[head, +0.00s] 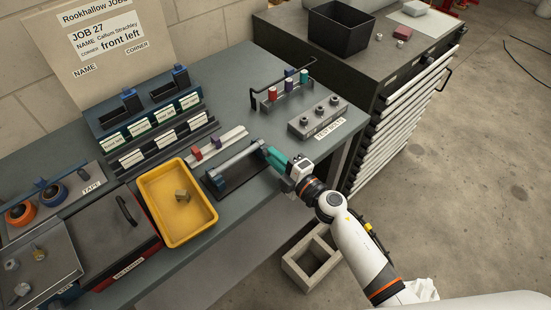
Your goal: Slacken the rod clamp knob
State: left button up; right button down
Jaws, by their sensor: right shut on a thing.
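A grey rod (236,158) lies across a dark fixture base (238,182) near the front edge of the bench. My right gripper (274,157), with teal fingers, is at the right end of the rod and shut there. The rod clamp knob is hidden between or behind the fingers, so its shape does not show. My left gripper is not in view.
A yellow tray (157,219) with a small block in it stands left of the fixture. A grey block labelled test bolts (334,108) and a rack with coloured pieces (282,98) stand behind my right gripper. A narrow rail with coloured blocks (232,136) lies just behind the rod.

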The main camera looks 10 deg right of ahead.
jog(key=n+b, duration=0.1)
jog(key=n, duration=0.3)
jog(key=shift+f+n, duration=0.1)
jog(key=shift+n, duration=0.2)
jog(key=shift+n+b, duration=0.5)
jog(key=shift+n, duration=1.4)
jog(key=c, duration=1.3)
grip_release()
jog(key=shift+o, duration=0.2)
jog(key=b+v, duration=0.2)
jog(key=v, duration=1)
